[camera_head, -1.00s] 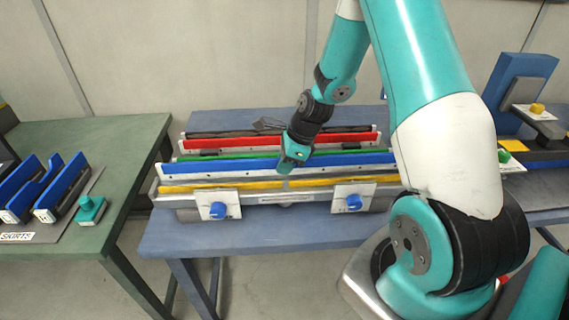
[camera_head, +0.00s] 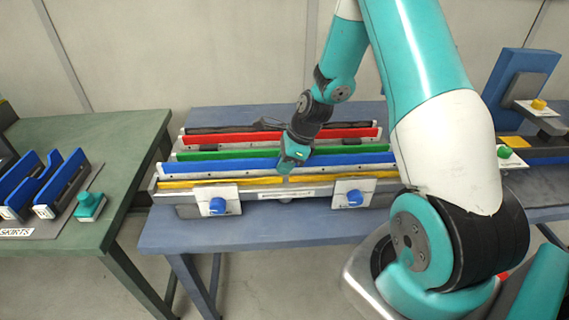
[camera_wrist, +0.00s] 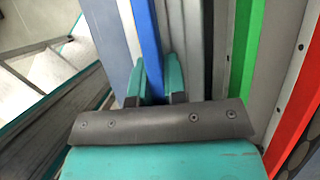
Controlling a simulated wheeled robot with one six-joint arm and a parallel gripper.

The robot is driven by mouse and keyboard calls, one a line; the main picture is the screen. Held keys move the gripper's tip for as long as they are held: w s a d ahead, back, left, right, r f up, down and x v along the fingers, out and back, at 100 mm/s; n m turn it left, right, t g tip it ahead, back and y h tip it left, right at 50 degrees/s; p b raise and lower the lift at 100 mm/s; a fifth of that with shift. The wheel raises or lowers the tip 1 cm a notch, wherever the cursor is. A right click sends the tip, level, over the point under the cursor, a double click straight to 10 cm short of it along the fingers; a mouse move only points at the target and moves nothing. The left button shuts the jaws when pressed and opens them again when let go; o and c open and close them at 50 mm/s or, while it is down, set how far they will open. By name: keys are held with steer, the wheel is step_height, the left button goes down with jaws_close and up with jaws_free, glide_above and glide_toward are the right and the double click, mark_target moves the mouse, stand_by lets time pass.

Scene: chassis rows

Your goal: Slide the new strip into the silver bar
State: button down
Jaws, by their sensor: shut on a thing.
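My gripper (camera_head: 293,163) is shut on a long blue strip (camera_head: 225,165) near its middle, over the rows on the blue-grey bench. In the wrist view the fingers (camera_wrist: 159,75) close around the blue strip (camera_wrist: 147,32). The strip lies lengthwise and looks level, low among the silver-grey rails. The silver front bar (camera_head: 262,195) runs just in front of it, with yellow pieces (camera_head: 220,183) along its top. Whether the strip's lower edge sits in a slot is hidden.
Behind are a green strip (camera_head: 230,154), a red strip (camera_head: 330,134) and a dark strip. Two blue knobs (camera_head: 217,206) on white plates stand at the front. A green table (camera_head: 120,140) with blue holders (camera_head: 62,185) stands left, across a gap. A blue fixture (camera_head: 520,85) stands right.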

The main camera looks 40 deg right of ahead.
steer(key=shift+f, duration=0.2)
steer(key=c, duration=1.1)
jaws_free()
steer(key=shift+r, duration=0.1)
steer(key=v, duration=1.7)
steer(key=shift+r+b, duration=0.2)
steer(key=shift+b, duration=0.2)
